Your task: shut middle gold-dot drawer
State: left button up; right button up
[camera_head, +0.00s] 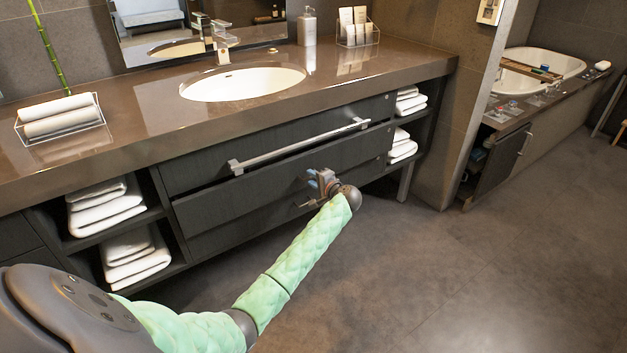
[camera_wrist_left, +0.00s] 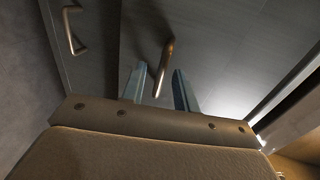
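The dark middle drawer (camera_head: 240,197) under the counter stands out a little from the cabinet, with a dark gap above its front. Small dots show at the right ends of the drawer fronts, but I cannot tell their colour. My left gripper (camera_head: 318,183) is in front of this drawer's face, right of its centre. In the left wrist view, my left gripper (camera_wrist_left: 160,88) has its two fingers apart. A bronze-coloured bar handle (camera_wrist_left: 166,66) shows between the fingers, with gaps on both sides. My right gripper is not in view.
The top drawer has a long silver handle (camera_head: 300,146). A lower drawer (camera_head: 225,236) is beneath. Open shelves with white towels (camera_head: 103,207) flank the drawers. The brown counter (camera_head: 150,128) overhangs above. The floor (camera_head: 430,270) at right is clear.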

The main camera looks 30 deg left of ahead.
pick_arm(q)
grip_shut()
jog(key=x, duration=0.2)
jog(key=r+x, duration=0.1)
jog(key=x, duration=0.1)
jog(key=shift+a, duration=0.2)
jog(key=shift+c, duration=1.2)
grip_release()
jog(key=shift+o, duration=1.2)
jog(key=shift+w, duration=0.1)
